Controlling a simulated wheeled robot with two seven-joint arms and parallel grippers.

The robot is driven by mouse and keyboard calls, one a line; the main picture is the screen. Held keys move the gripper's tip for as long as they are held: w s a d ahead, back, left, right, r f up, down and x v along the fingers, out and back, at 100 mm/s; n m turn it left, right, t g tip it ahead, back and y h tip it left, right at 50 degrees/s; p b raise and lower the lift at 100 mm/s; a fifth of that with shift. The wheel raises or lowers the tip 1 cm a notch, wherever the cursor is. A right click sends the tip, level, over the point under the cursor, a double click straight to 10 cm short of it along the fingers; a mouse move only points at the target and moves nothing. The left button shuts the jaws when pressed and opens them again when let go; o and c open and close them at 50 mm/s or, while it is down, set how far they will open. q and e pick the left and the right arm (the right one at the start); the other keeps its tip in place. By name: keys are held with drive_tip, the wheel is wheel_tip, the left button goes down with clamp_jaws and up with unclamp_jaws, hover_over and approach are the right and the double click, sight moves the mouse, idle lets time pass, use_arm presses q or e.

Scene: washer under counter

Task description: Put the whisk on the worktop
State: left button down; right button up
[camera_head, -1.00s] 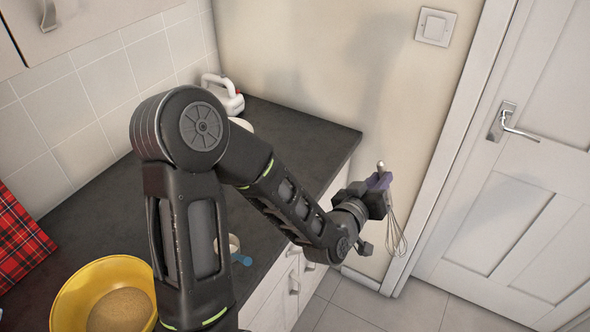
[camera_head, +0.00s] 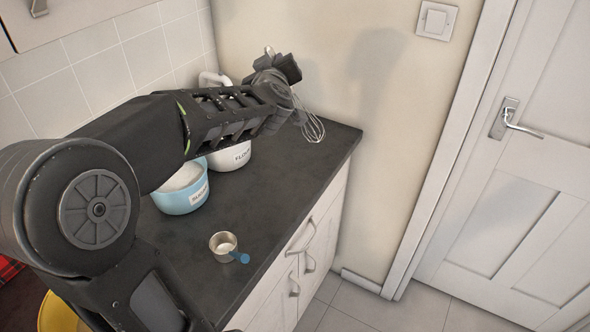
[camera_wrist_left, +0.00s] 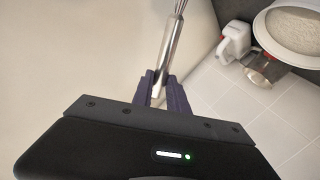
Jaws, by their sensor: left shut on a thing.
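The whisk (camera_head: 312,127) has a silver handle and wire loops. It hangs at a slant above the far right part of the dark worktop (camera_head: 290,185) in the head view. My left gripper (camera_head: 283,68) is shut on its handle. In the left wrist view the whisk's handle (camera_wrist_left: 171,52) stands between the purple fingertips of my left gripper (camera_wrist_left: 160,95). I cannot tell how far the wires are above the worktop. My right gripper is not in view.
A blue pot (camera_head: 183,190) and a white flour pot (camera_head: 232,154) stand on the worktop. A measuring cup with a blue handle (camera_head: 225,245) lies nearer the front. The worktop's right end is clear.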

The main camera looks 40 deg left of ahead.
sight(295, 97)
use_arm(q)
wheel_tip(295, 97, down, 6)
drive_tip(key=b, duration=0.1)
drive_tip(key=shift+f, duration=0.15)
idle(0.4)
wheel_tip(295, 97, down, 4)
drive_tip(key=shift+r, duration=0.15)
idle(0.4)
